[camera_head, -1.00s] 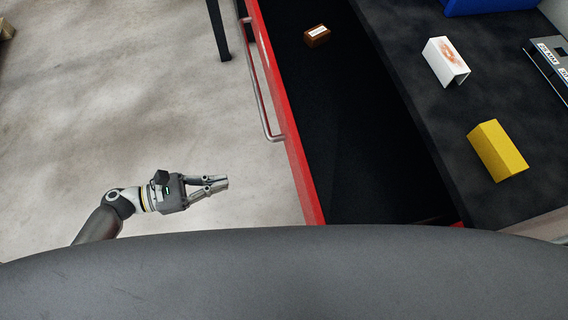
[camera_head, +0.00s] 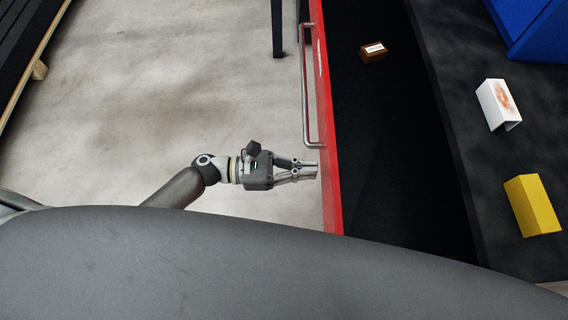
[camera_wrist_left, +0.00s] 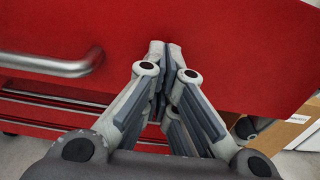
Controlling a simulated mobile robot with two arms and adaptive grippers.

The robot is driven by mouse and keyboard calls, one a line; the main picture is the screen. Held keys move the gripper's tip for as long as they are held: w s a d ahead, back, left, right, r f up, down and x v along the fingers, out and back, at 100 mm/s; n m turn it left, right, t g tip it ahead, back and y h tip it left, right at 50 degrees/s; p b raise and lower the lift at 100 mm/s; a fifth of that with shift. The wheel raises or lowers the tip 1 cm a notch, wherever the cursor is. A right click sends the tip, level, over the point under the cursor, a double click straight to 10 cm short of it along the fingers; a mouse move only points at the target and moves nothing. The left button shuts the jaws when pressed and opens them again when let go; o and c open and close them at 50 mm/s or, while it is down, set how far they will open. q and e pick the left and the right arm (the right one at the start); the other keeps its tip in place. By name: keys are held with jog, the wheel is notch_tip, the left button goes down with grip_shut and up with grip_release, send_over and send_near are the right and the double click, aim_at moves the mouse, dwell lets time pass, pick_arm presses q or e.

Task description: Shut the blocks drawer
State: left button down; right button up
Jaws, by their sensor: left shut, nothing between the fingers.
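The drawer stands open, with a red front panel (camera_head: 329,120) and a black interior (camera_head: 395,140). A brown block with a white label (camera_head: 373,52) lies inside it toward the far end. A metal bar handle (camera_head: 306,100) runs along the outer face of the panel. My left gripper (camera_head: 316,170) is shut and empty, with its fingertips at the outer face, on the near side of the handle. In the left wrist view the closed fingertips (camera_wrist_left: 165,46) point at the red panel (camera_wrist_left: 225,40), with the handle (camera_wrist_left: 60,64) to their left. I cannot tell whether they touch. My right gripper is not in view.
The dark worktop (camera_head: 462,110) right of the drawer holds a white block (camera_head: 497,104), a yellow block (camera_head: 531,206) and a blue container (camera_head: 535,30). A dark post (camera_head: 278,30) stands left of the drawer. The floor (camera_head: 150,110) left of it is mostly clear.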

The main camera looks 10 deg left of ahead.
pick_arm(q)
jog(key=shift+w+d, duration=0.15)
jog(key=shift+d, duration=0.55)
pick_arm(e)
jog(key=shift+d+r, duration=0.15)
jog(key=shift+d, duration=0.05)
pick_arm(q)
jog(key=b, duration=0.1)
send_near(411, 177)
jog(key=r, duration=0.1)
jog(key=d+r, duration=0.1)
jog(key=r, duration=0.1)
jog(key=d+r, duration=0.1)
jog(key=shift+w+r, duration=0.1)
jog(key=shift+r, duration=0.3)
jog(key=d, duration=0.3)
jog(key=w+d+b, duration=0.1)
jog(key=d, duration=0.3)
jog(key=shift+w+d, duration=0.35)
jog(key=shift+d, duration=0.25)
jog(key=shift+a, duration=0.1)
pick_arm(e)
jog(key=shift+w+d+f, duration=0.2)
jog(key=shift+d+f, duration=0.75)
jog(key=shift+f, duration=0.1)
pick_arm(q)
jog(key=shift+a, duration=0.1)
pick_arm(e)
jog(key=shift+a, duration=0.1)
